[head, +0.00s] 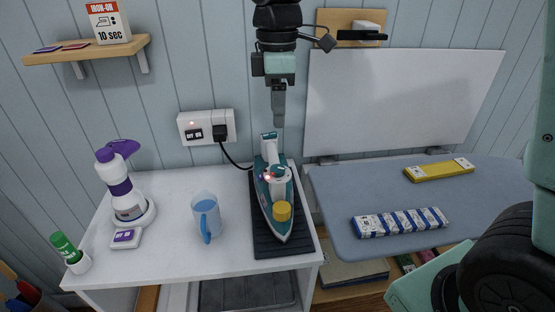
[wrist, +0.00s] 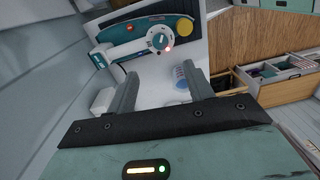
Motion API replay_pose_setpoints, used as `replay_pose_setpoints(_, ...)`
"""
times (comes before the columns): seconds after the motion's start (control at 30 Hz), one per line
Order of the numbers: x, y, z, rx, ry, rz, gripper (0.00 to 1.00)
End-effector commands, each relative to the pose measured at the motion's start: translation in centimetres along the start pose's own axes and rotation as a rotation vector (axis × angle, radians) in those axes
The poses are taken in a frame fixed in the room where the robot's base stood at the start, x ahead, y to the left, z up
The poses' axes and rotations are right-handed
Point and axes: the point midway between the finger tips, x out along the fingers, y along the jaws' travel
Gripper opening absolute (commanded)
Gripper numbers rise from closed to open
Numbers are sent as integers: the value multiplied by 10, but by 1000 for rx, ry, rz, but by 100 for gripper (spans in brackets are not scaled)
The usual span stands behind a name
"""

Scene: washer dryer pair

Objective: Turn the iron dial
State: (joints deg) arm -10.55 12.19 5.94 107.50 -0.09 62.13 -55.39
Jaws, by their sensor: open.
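The teal and white iron (head: 266,205) lies on a dark ribbed mat (head: 300,233) on the white cabinet top, its tip toward the front. Its pale round dial (head: 280,180) sits on top behind a yellow cap (head: 282,211). In the wrist view the iron (wrist: 125,50) is at the top, with the dial (wrist: 158,41) facing me and a small red light beside it. My gripper (head: 279,122) points down above the iron's rear end, apart from it. In the wrist view its two fingers (wrist: 163,80) are spread with nothing between them.
A blue mug (head: 206,215) stands left of the iron. A spray bottle (head: 122,185) is farther left. The iron's cord runs to a wall outlet (head: 190,127). A grey ironing board (head: 335,205) lies to the right, with a yellow box (head: 440,170) and a blue-striped pack (head: 400,222).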

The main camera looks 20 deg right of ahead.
Motion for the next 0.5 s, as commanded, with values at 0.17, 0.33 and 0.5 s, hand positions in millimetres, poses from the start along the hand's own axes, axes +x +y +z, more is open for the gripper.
replay_pose_setpoints(0.17,39,-2,0,-1,-4,-6,52)
replay_pose_setpoints(0.33,74,-2,0,-1,-3,-5,52)
replay_pose_setpoints(0.5,104,-2,0,0,-2,-3,52)
